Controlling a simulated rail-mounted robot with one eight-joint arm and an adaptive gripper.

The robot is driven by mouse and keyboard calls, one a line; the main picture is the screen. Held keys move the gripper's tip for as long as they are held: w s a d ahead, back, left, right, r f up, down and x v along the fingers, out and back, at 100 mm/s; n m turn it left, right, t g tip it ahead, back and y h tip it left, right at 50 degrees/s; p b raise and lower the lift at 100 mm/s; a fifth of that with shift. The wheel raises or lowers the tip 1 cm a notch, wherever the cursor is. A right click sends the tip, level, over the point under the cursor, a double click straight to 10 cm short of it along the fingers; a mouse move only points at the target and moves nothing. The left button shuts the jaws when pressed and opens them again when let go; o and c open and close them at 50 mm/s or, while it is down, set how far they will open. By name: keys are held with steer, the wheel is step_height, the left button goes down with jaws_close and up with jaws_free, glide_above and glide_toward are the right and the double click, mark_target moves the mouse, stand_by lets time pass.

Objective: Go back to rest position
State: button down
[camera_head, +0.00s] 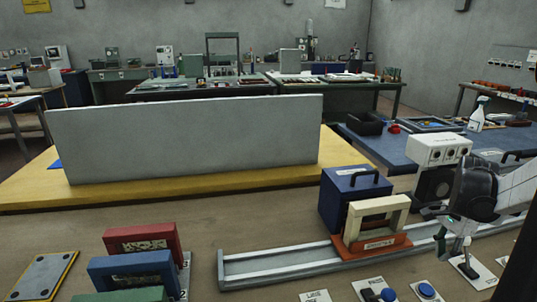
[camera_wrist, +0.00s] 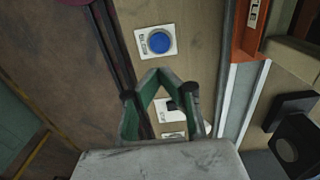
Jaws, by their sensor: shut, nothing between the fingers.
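My gripper (camera_head: 458,248) is at the right of the head view, pointing down above the front row of controls. In the wrist view its two green-lined fingers (camera_wrist: 160,74) meet at the tips, with nothing between them. A white plate with a dark switch (camera_head: 470,270) lies under the gripper; it shows partly behind the fingers in the wrist view (camera_wrist: 172,106). A blue round button (camera_wrist: 159,41) on a white plate lies ahead of the fingertips. I cannot tell the exact gap between the fingertips and the plates.
A metal rail (camera_head: 290,262) carries an orange-based cream frame (camera_head: 376,243). A blue box (camera_head: 347,192) and a white-and-black unit (camera_head: 438,150) stand behind it. Red (camera_head: 143,236) and blue (camera_head: 130,264) frames stand at front left. A grey panel (camera_head: 185,138) stands on a yellow platform (camera_head: 190,193).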

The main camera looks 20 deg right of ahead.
steer(key=w+a+r+n+t+p, duration=0.1)
steer(key=w+a+r+n, duration=0.3)
steer(key=a, duration=0.3)
steer(key=w+a+r+n+t+h, duration=0.1)
steer(key=a+r+n, duration=0.2)
steer(key=a+n, duration=0.35)
steer(key=w+a+r+n+t+p, duration=0.1)
steer(key=w+a+r+n, duration=0.25)
steer(key=a, duration=0.35)
steer(key=s+a+n+t+b, duration=0.1)
steer(key=s+a, duration=0.3)
steer(key=a, duration=0.6)
steer(key=s+a+n+t+y+b, duration=0.1)
steer(key=s+a+n+t, duration=0.2)
steer(key=a, duration=0.7)
steer(key=shift+s+f+n, duration=0.35)
steer(key=shift+s+n, duration=0.1)
steer(key=shift+n, duration=0.15)
